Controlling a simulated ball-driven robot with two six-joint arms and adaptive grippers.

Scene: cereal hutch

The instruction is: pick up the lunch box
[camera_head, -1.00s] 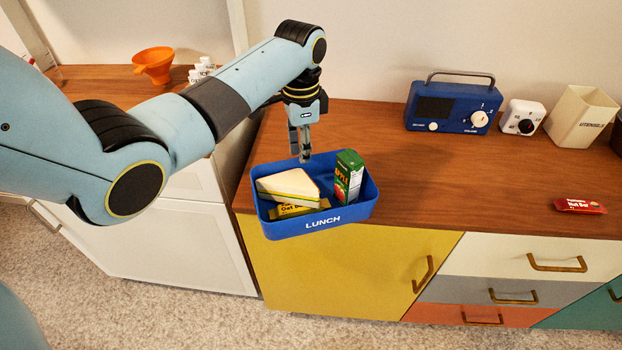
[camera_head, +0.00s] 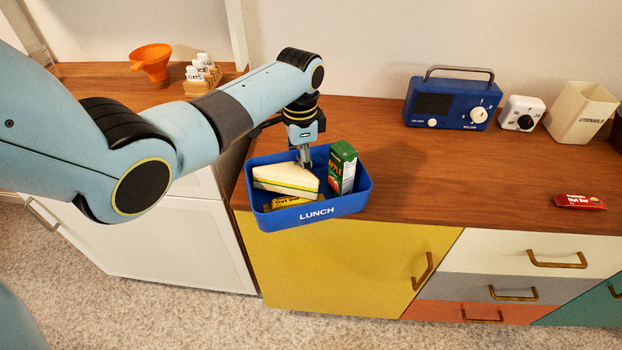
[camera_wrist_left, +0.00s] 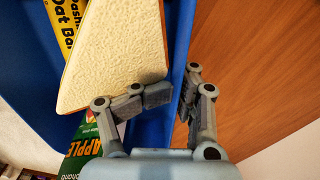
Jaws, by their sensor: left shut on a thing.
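The blue lunch box (camera_head: 352,205) sits at the front left of the wooden counter, its front overhanging the edge. It holds a sandwich (camera_head: 287,180), a green juice carton (camera_head: 342,168) and a yellow oat bar (camera_head: 283,202). My left gripper (camera_head: 304,160) points down at its back wall. In the left wrist view, the fingers (camera_wrist_left: 178,88) straddle the blue wall (camera_wrist_left: 180,40), one inside by the sandwich (camera_wrist_left: 115,50), one outside. The gripper is shut on this wall. I cannot tell whether the box is off the counter. My right gripper is not in view.
A blue radio (camera_head: 452,103), a white timer (camera_head: 522,113) and a cream utensil holder (camera_head: 580,113) stand along the back right. A red nut bar (camera_head: 580,201) lies at the right. An orange funnel (camera_head: 150,60) stands back left. The counter's middle is clear.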

